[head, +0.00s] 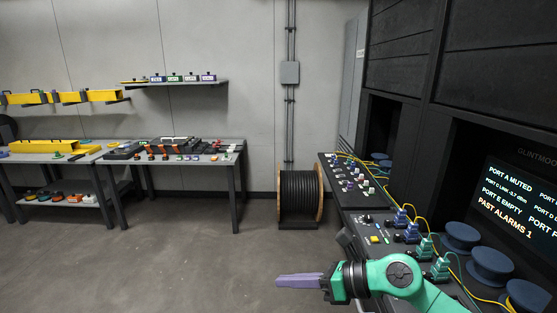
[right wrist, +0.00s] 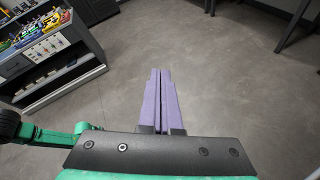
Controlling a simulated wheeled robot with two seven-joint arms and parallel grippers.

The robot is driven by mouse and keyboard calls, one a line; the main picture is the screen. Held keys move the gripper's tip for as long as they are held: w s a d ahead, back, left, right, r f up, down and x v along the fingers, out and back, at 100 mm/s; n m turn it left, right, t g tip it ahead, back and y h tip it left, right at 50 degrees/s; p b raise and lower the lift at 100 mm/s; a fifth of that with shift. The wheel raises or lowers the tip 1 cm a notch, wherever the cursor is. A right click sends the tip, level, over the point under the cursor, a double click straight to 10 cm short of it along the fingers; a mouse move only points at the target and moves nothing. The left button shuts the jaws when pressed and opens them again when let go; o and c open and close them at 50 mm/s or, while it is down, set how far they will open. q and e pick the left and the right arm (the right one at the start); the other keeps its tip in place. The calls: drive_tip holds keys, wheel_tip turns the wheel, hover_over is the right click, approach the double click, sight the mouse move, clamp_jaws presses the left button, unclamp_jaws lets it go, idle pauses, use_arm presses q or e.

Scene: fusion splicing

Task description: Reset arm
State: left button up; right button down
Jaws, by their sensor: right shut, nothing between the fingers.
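My right gripper (head: 299,281) has long purple fingers and a green arm that comes in from the lower right of the head view. It points left, over open floor in front of the console (head: 374,222). In the right wrist view the gripper (right wrist: 161,100) has its two fingers side by side, closed with nothing between them. Bare floor lies below them. My left gripper does not show in the head view.
The console holds blue and green connectors (head: 401,218), yellow cables and dark blue spools (head: 462,237). A lit screen (head: 520,205) stands at right. A cable drum (head: 300,196) stands by the wall. Workbenches (head: 190,158) with tools stand at left. The middle floor is clear.

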wheel_tip(320, 180, up, 10)
drive_tip(key=w+m+t+y, duration=0.2)
drive_tip(key=w+m+t, duration=0.1)
drive_tip(key=m+t, duration=0.9)
drive_tip(key=d+f+m+g+h, duration=0.1)
drive_tip(key=d+f+m+h, duration=0.65)
drive_tip(key=m, duration=0.45)
drive_tip(key=d+f+m+g+h, duration=0.1)
drive_tip(key=d+f+m+h, duration=0.55)
drive_tip(key=d+m, duration=0.4)
drive_tip(key=s+d+f+m+g, duration=0.2)
drive_tip(key=s+f+m+g, duration=0.8)
drive_tip(key=s+f, duration=0.85)
drive_tip(key=s+f+g, duration=0.1)
drive_tip(key=s+f, duration=0.2)
drive_tip(key=f, duration=0.9)
drive_tip(key=s+f+g, duration=0.2)
drive_tip(key=s+f, duration=0.1)
drive_tip(key=f, duration=1)
drive_tip(key=s+d+f+n, duration=0.1)
drive_tip(key=s+d+f, duration=0.2)
drive_tip(key=s+f, duration=0.9)
drive_tip(key=s, duration=0.3)
drive_tip(key=shift+s+g+h+b, duration=0.2)
drive_tip(key=shift+g+h+b, duration=0.1)
drive_tip(key=shift+g+b, duration=0.1)
